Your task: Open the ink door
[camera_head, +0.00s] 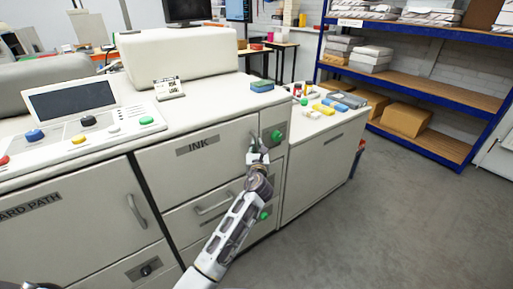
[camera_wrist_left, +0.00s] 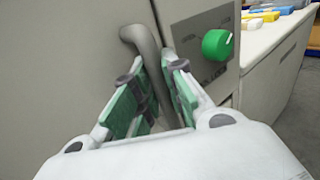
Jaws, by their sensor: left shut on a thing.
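The ink door (camera_head: 190,165) is a pale panel labelled INK on the front of the white machine, and it looks flush with the front. Its grey bar handle (camera_wrist_left: 143,40) is near the right edge of the door. My left gripper (camera_head: 257,150) is at that handle. In the left wrist view, the green-padded fingers of my left gripper (camera_wrist_left: 160,80) are shut on the handle, with the bar passing between them. The lower part of the handle is hidden by the fingers. My right gripper does not show.
A green knob (camera_wrist_left: 217,44) is just right of the handle. A drawer (camera_head: 200,207) is below the ink door, and a side cabinet (camera_head: 320,165) stands to the right. A control panel (camera_head: 80,125) is on the left. The grey floor (camera_head: 400,220) at right is clear.

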